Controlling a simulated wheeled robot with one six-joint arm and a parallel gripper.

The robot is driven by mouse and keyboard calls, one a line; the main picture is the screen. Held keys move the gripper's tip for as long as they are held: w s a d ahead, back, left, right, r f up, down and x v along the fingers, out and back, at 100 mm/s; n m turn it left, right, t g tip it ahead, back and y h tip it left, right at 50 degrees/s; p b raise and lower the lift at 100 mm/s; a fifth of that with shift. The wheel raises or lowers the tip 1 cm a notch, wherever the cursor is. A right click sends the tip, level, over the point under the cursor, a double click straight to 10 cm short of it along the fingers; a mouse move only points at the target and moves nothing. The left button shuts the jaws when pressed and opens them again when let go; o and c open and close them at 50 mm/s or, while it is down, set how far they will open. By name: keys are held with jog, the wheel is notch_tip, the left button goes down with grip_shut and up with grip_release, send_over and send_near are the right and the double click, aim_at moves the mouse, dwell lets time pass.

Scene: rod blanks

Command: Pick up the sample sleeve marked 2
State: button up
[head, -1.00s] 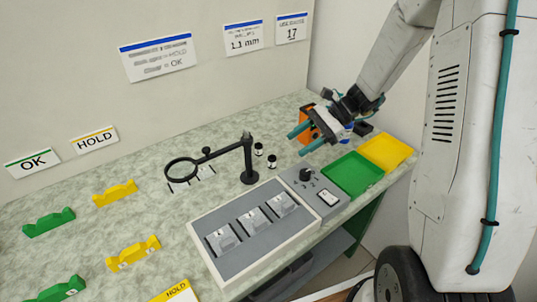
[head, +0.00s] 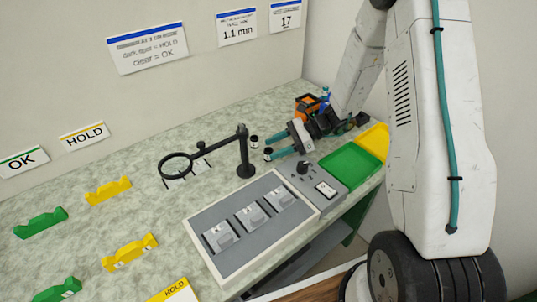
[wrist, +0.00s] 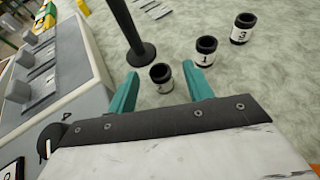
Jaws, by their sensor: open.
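Three black sleeves with white number labels stand upright on the mottled bench top in the wrist view. The nearest sleeve (wrist: 161,76) has a small mark that looks like 2. Sleeve 1 (wrist: 205,51) and sleeve 3 (wrist: 241,28) stand farther up and to the right. My gripper (wrist: 160,71) is open, its teal fingers on either side of the nearest sleeve in the picture; contact cannot be told. In the head view my gripper (head: 271,144) is low by the bench, with two sleeves visible near its fingertips (head: 254,140); their numbers are unreadable there.
A magnifier stand (head: 244,155) is close to the sleeves; its black post (wrist: 139,50) also shows in the wrist view. A grey tray with blanks (head: 251,222), a control box (head: 318,185), a green tray (head: 349,166) and a yellow tray (head: 375,141) line the front.

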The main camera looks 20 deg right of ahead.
jog(key=shift+a, duration=0.15)
jog(key=c, duration=1)
jog(key=shift+c, duration=0.2)
